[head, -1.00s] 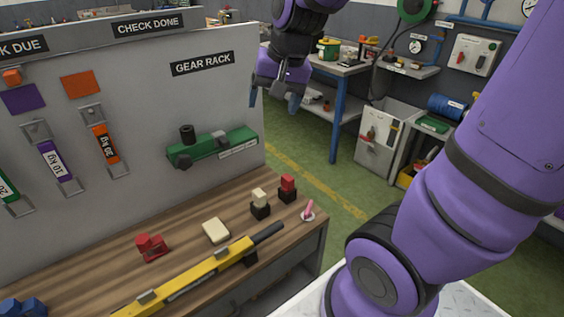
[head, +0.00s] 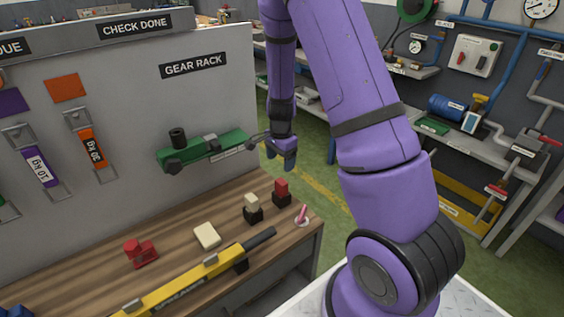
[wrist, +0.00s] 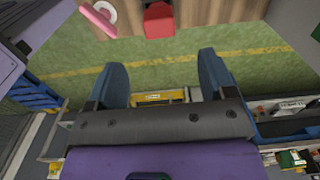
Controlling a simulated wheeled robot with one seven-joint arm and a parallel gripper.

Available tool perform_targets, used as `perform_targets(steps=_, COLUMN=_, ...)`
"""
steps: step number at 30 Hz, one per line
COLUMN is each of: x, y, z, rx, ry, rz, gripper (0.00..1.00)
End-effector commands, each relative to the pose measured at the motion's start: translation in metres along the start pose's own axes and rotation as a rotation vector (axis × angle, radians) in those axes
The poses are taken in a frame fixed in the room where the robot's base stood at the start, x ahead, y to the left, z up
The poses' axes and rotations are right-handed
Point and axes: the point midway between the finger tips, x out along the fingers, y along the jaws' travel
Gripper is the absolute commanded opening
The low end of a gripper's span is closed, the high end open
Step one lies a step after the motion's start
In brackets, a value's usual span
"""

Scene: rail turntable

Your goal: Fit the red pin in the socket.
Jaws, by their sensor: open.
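The pinkish-red pin (head: 303,212) is at the right end of the wooden bench, tilted, at a small white ring-shaped socket (head: 298,223). In the wrist view the pin (wrist: 97,20) slants across the edge of the white socket (wrist: 108,8) at the top left. I cannot tell whether its end is in the hole. My gripper (head: 280,157) is above and behind the bench's far right corner, beyond the pin. In the wrist view my gripper (wrist: 161,62) shows two blue fingers apart, with nothing between them but floor behind.
A red block on a black base (head: 282,190) stands near the pin; a cream one (head: 252,205) is beside it. A yellow bar tool (head: 190,285), a cream block (head: 207,235) and a red part (head: 141,252) lie on the bench (head: 90,275). A grey panel (head: 215,110) with a green tool stands behind.

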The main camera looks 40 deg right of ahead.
Motion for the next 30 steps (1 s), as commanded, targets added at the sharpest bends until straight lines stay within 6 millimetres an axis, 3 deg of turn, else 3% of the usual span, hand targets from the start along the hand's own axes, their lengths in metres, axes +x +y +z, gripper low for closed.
perform_targets(steps=11, x=0.035, y=0.001, z=-0.007, rx=0.042, ry=0.011, rz=0.016, gripper=0.77)
perform_targets(steps=24, x=0.104, y=0.003, z=-0.007, rx=0.041, ry=0.009, rz=0.017, gripper=0.77)
perform_targets(steps=30, x=0.120, y=0.002, z=-0.008, rx=0.040, ry=0.010, rz=0.015, gripper=0.77)
